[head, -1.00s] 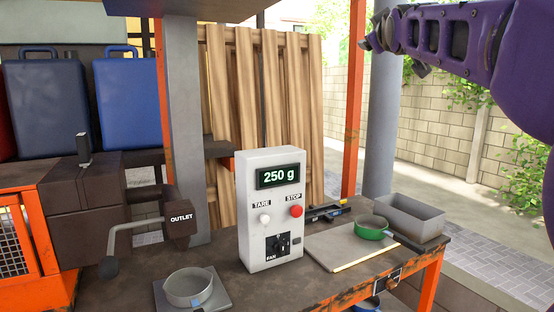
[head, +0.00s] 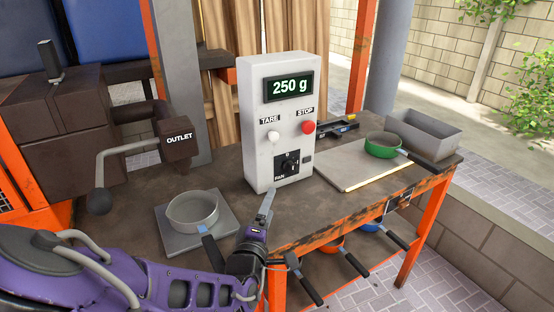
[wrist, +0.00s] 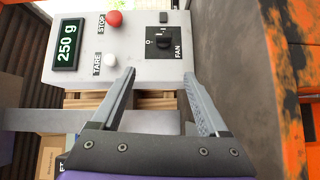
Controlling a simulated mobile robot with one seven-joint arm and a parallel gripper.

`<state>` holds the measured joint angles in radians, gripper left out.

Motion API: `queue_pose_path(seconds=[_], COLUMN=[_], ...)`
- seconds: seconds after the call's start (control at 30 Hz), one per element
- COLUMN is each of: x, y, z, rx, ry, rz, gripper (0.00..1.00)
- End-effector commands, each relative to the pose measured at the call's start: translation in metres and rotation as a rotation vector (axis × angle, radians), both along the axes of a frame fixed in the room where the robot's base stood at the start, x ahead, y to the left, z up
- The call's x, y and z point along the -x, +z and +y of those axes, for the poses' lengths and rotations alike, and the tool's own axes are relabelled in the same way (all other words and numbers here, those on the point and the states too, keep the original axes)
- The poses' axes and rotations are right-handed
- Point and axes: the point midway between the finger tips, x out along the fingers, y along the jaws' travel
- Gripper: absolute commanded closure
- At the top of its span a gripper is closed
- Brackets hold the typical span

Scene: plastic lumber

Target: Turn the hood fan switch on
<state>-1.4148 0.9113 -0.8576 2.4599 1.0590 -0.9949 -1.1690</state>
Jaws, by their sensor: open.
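The fan switch (head: 290,162) is a black rotary knob on a black plate, low on the front of the white control box (head: 258,140), above the label FAN. In the wrist view the fan switch (wrist: 163,41) lies ahead of the fingers, with its I and O marks sideways. My gripper (head: 268,200) is in front of and just below the box's lower front in the head view. In the wrist view my gripper (wrist: 160,95) has its two grey fingers apart with nothing between them, and the knob appears beyond the gap. I see no contact with the knob.
The box also carries a white TARE button (head: 273,137), a red STOP button (head: 308,127) and a 250 g display. A grey pan (head: 193,212) sits on a scale plate at left. A green pan (head: 383,145) rests on a board at right. The OUTLET machine (head: 176,137) stands at left.

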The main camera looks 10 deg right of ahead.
Motion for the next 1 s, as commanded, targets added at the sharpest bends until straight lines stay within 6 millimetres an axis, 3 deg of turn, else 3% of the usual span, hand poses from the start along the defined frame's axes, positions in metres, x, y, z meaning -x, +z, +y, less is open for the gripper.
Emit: queue_pose_path(seconds=[0.1,0.27,1.0], x=[0.014,0.009,-0.126], y=[-0.009,-0.011,-0.011], z=[-0.006,-0.012,-0.067], rx=[0.074,0.091,0.087], ry=[-0.025,-0.036,-0.033], rz=[0.022,0.027,0.026], gripper=[0.22,0.22,0.22])
